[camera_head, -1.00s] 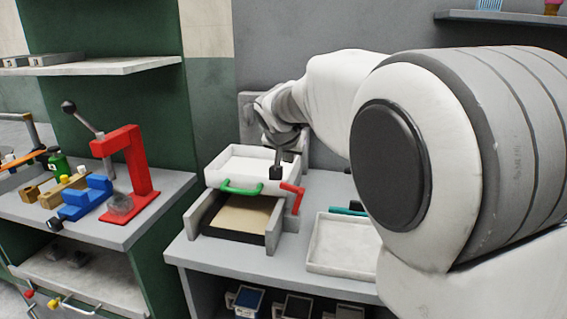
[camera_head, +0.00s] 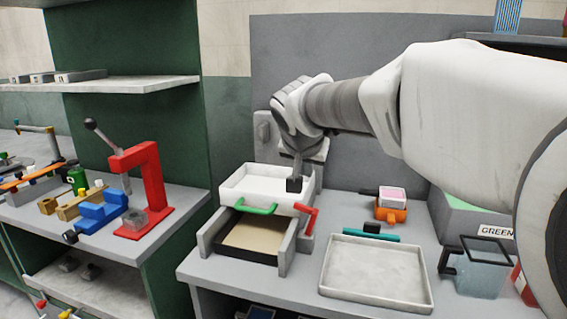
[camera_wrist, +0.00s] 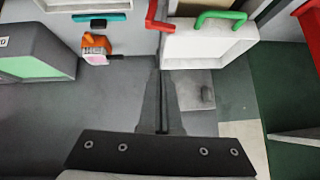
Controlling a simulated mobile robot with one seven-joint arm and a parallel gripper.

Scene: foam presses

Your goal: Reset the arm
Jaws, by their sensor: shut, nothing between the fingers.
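My arm reaches in from the right in the head view, and its wrist hangs over the back of the foam press. The press has a green handle (camera_head: 257,207) and a red lever (camera_head: 308,218). A tan sheet (camera_head: 250,236) lies in its lower bay.
Right of the press are an empty white tray (camera_head: 375,275), a teal-handled tool (camera_head: 371,234), an orange item (camera_head: 391,212) and a green-topped box (camera_head: 465,215). A red lever press (camera_head: 152,185) stands on the left bench. A grey wall is close behind.

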